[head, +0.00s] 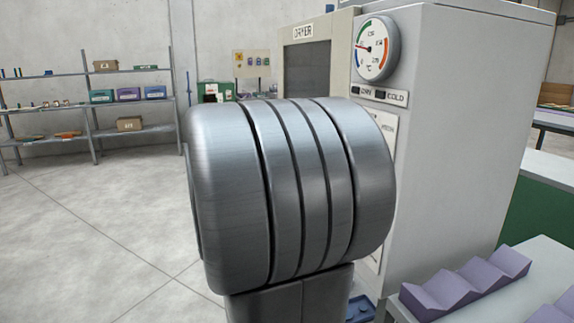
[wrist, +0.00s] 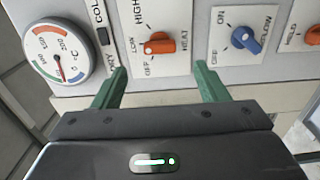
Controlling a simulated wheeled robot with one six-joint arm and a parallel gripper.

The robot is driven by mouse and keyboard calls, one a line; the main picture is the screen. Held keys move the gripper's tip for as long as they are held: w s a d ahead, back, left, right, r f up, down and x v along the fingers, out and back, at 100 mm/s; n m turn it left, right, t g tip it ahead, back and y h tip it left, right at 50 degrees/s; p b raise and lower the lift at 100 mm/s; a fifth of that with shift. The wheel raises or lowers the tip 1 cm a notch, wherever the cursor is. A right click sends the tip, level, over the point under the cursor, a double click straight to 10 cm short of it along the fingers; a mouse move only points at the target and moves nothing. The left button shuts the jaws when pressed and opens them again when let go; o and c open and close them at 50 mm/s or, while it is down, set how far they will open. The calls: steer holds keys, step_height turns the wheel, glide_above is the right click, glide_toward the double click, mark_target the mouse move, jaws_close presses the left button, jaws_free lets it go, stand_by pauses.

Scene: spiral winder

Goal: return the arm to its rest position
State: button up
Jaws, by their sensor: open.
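My gripper (wrist: 162,71) shows in the wrist view with its two green fingers spread apart. Nothing is between them. It points at the dryer's control panel (wrist: 190,72), below the orange HEAT knob (wrist: 158,46) in the picture; I cannot tell the exact gap to the panel. A blue knob (wrist: 246,40) is to the right of the fingers. In the head view, a large grey link of my own arm fills the middle and hides the gripper and part of the dryer (head: 465,130).
The dryer's round gauge (head: 377,48) is at its upper front; it also shows in the wrist view (wrist: 58,54). A purple ridged holder (head: 465,285) lies on a pale table at lower right. Shelves (head: 90,100) stand far left. The floor on the left is clear.

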steer(key=x, duration=0.8)
steer(key=shift+d+b, duration=0.3)
steer(key=shift+b, duration=0.05)
steer(key=shift+w, duration=0.1)
steer(key=p+v, duration=0.1)
steer(key=v, duration=1.3)
steer(key=w+d+n+p, duration=0.5)
steer(key=d+n+p, duration=0.7)
steer(key=p, duration=0.9)
steer(key=shift+d+r, duration=0.2)
steer(key=shift+d, duration=0.3)
steer(key=shift+s+a+f, duration=0.15)
steer(key=shift+s+a, duration=0.05)
steer(key=shift+a, duration=0.3)
stand_by(0.3)
